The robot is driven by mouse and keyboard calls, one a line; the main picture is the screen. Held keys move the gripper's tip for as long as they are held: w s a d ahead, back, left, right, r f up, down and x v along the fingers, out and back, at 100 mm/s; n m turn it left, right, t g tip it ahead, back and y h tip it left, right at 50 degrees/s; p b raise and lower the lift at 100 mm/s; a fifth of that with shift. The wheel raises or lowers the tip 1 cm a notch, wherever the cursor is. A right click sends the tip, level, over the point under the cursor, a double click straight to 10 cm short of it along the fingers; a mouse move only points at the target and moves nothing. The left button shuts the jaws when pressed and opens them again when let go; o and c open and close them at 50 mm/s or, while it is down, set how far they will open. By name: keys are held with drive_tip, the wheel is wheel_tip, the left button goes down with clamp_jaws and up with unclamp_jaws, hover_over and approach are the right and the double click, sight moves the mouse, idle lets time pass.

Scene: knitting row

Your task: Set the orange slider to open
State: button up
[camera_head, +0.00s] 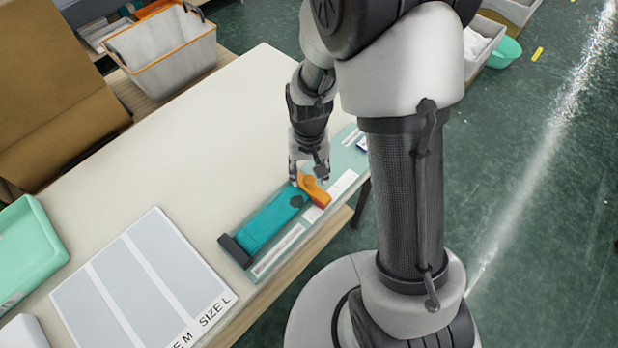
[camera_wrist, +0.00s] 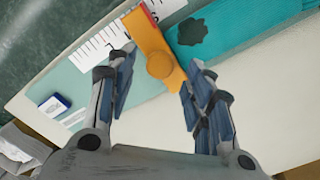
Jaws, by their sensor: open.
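The orange slider (camera_head: 313,188) sits across the glassy rail plate (camera_head: 278,254), against the end of a teal knitted piece (camera_head: 266,222) with a dark patch. In the wrist view the slider (camera_wrist: 153,45) is a flat bar with a round knob (camera_wrist: 160,65). My gripper (camera_head: 308,172) is down at the slider. In the wrist view my gripper (camera_wrist: 157,70) is open, one finger on each side of the knob, with gaps between. I cannot tell whether a finger touches the slider bar. A printed scale (camera_wrist: 103,45) lies beside the slider.
A dark block (camera_head: 235,250) closes the teal piece's near end. A sorting board with size labels (camera_head: 140,285) and a green tray (camera_head: 28,250) lie to the left. A small blue and white object (camera_wrist: 54,106) rests on the plate. The table's middle (camera_head: 170,150) is clear.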

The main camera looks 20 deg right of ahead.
sight(310, 186)
drive_tip(key=shift+f, duration=1.15)
drive_tip(key=shift+c, duration=0.5)
clamp_jaws()
